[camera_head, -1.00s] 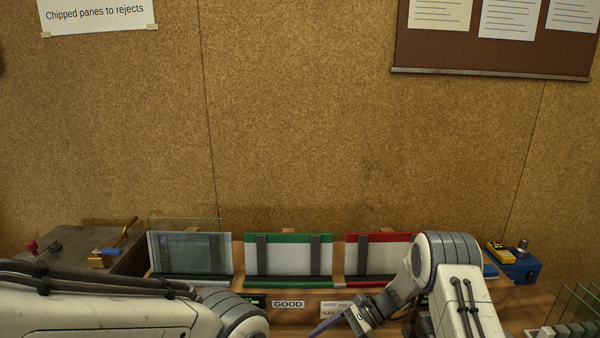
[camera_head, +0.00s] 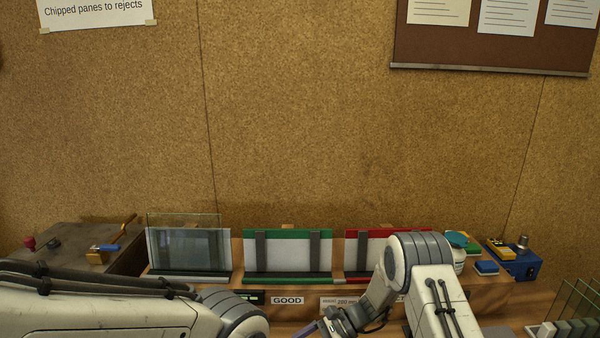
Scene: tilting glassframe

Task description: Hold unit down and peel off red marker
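I cannot make out the unit or a red marker on it; the work area in front of me is below the lower edge of the head view. My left arm crosses the lower left, and its gripper is out of view. My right arm comes in from the lower right. Its gripper (camera_head: 312,329) is at the bottom edge, pointing left and down, mostly cut off. I cannot see whether it is open or shut, or whether it holds anything.
Behind stand a glass pane (camera_head: 187,250), a green-edged rack (camera_head: 288,237) labelled GOOD and a red-edged rack (camera_head: 368,233) partly behind my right arm. A white jar with teal lid (camera_head: 457,241), blue block (camera_head: 486,267) and blue device (camera_head: 521,268) are at right; more panes (camera_head: 578,302) stand lower right.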

